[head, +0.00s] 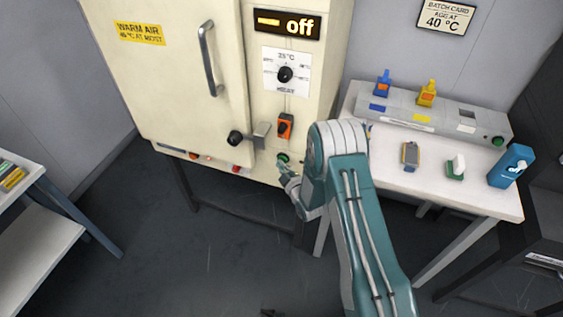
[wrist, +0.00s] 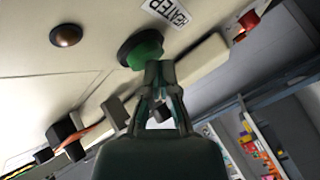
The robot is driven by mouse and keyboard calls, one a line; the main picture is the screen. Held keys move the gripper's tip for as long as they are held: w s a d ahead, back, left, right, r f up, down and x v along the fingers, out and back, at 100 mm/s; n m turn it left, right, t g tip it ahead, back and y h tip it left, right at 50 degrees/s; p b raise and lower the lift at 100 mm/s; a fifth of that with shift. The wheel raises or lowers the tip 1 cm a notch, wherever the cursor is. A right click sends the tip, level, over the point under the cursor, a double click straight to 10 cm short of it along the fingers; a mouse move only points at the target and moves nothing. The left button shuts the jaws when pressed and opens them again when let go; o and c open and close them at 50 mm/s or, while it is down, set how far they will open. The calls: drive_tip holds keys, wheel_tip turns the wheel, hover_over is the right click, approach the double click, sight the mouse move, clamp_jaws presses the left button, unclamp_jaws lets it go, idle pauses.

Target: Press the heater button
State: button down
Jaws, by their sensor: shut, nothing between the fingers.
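The heater button is a round green button (head: 283,157) low on the front of the cream cabinet, just past my gripper in the head view. In the wrist view the green button (wrist: 142,50) sits in a dark ring beside a white label reading HEATER (wrist: 168,14). My gripper (wrist: 160,72) is shut and empty, its fingertips at the lower right edge of the button in that view. I cannot tell whether they touch it. In the head view my gripper (head: 284,170) is small and partly beside my arm. The cabinet display (head: 287,24) reads "off".
The cabinet (head: 180,90) also carries a handle (head: 209,60), a dial (head: 286,74), an orange switch (head: 285,125) and a red button (head: 237,169). A white bench (head: 400,185) with small items stands at right. A shelf unit (head: 50,240) stands at left. Open floor lies between.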

idle(0.3)
drive_tip(key=shift+s+a, duration=0.2)
drive_tip(key=shift+s, duration=0.3)
drive_tip(key=s+a, duration=0.2)
drive_tip(key=s, duration=0.3)
drive_tip(key=shift+s, duration=0.35)
idle(0.4)
